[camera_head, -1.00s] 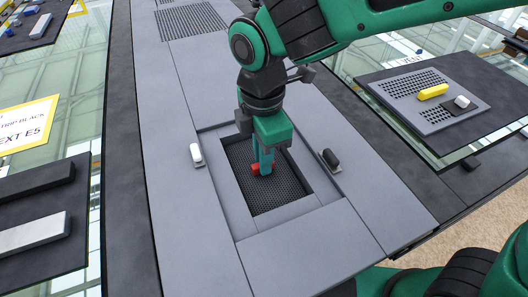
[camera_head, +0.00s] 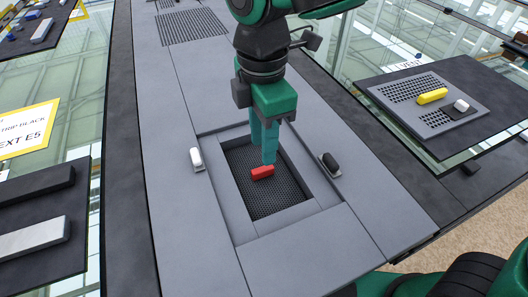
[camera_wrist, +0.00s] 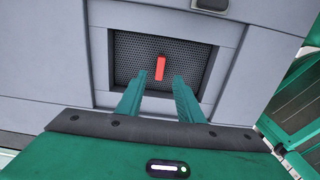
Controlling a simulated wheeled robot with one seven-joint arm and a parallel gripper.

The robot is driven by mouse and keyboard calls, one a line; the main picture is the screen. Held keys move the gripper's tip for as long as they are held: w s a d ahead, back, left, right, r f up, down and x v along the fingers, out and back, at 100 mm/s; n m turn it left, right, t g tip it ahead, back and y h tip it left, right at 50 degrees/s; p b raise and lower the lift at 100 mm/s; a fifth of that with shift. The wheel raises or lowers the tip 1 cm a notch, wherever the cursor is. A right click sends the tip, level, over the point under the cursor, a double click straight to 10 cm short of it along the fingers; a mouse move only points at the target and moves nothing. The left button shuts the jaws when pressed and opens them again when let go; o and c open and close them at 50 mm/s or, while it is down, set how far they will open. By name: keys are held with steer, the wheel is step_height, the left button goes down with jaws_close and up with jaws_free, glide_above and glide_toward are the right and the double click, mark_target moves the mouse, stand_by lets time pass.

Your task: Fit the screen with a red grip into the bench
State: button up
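The screen (camera_head: 283,198) is a dark mesh panel with a red grip (camera_head: 262,173) standing at its middle. It lies in the rectangular recess of the grey bench (camera_head: 205,75) and looks flat there; I cannot tell whether it is fully seated. In the wrist view the mesh (camera_wrist: 133,55) fills the opening, with the red grip (camera_wrist: 160,68) upright in the picture. My gripper (camera_head: 268,161) is just above the red grip. Its two green fingers (camera_wrist: 157,78) are apart in the wrist view, with nothing held between them.
A white knob (camera_head: 196,155) is left of the recess and a black one (camera_head: 330,160) right of it. A perforated plate with a yellow grip (camera_head: 432,96) lies on the right side table. Dark and light bars (camera_head: 35,236) lie at left. A vent (camera_head: 190,23) is farther up the bench.

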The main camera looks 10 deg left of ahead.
steer(key=shift+r, duration=2)
